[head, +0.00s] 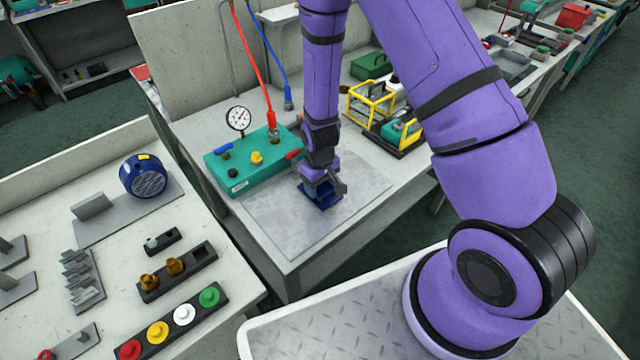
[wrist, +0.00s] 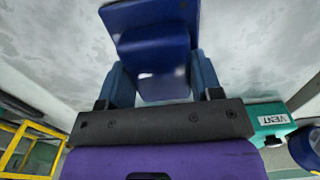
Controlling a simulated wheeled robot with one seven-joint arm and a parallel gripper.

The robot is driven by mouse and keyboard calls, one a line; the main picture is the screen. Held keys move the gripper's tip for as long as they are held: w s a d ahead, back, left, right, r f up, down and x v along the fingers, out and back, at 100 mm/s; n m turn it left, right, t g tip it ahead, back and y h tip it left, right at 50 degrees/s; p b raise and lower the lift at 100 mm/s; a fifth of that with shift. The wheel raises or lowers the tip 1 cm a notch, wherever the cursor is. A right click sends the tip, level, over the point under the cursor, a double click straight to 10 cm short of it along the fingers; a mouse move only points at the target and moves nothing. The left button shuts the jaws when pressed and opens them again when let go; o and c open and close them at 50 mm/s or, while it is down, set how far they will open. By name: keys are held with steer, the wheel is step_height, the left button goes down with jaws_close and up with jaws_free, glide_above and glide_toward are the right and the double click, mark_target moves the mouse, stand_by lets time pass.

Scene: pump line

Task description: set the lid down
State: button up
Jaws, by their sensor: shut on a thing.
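The lid is a dark blue plate with a raised block on top (head: 320,200). It is low over the grey metal sheet (head: 275,222) on the middle bench. I cannot tell if it touches the sheet. My gripper (head: 323,187) points down and is shut on the lid's block. In the wrist view the lid (wrist: 150,16) shows its block between the two fingers of my gripper (wrist: 162,82). The lid looks about level, and its underside is hidden.
A teal pump panel (head: 235,170) with a gauge (head: 238,119), valves and a red hose (head: 255,75) stands left of my gripper. Yellow-framed units (head: 372,102) stand behind to the right. The sheet in front of the lid is bare. A left bench (head: 120,225) holds a blue round part (head: 145,177).

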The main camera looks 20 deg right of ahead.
steer(key=shift+f, duration=0.1)
steer(key=o, duration=0.6)
steer(key=shift+c, duration=0.2)
steer(key=o, duration=0.4)
